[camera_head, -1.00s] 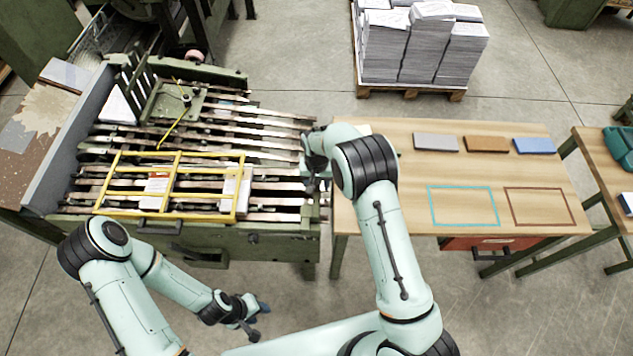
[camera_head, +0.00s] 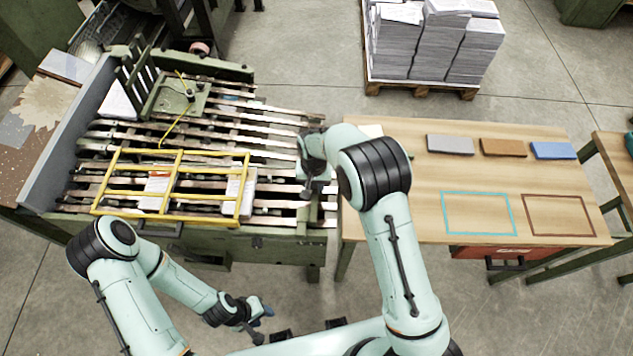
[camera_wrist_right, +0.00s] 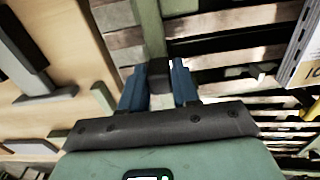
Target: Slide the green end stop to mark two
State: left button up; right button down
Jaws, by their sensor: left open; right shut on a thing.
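My right gripper (camera_head: 312,190) is over the right edge of the slatted machine bed (camera_head: 285,246). In the right wrist view, its two blue fingers (camera_wrist_right: 160,88) are closed around a small dark block. This block meets the lower end of a green bar (camera_wrist_right: 149,28), which looks like the green end stop; the fingers hide part of the join. In the head view, my arm and gripper hide most of the stop. My left gripper (camera_head: 258,318) is open and empty, low in front of the machine.
A yellow frame guard (camera_head: 180,186) lies over the left part of the bed. A wooden table (camera_head: 425,215) stands close on the right, with grey (camera_head: 450,144), brown (camera_head: 503,147) and blue (camera_head: 552,150) blocks. Paper stacks on a pallet (camera_head: 420,88) stand behind.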

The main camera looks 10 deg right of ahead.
jog(key=shift+w+a, duration=0.1)
jog(key=shift+a, duration=0.2)
jog(key=c, duration=0.9)
grip_release()
jog(key=shift+a, duration=0.1)
jog(key=shift+r, duration=0.1)
jog(key=shift+r, duration=0.3)
notch_tip(320, 180, up, 13)
jog(key=shift+f+p, duration=0.15)
jog(key=shift+p, duration=0.15)
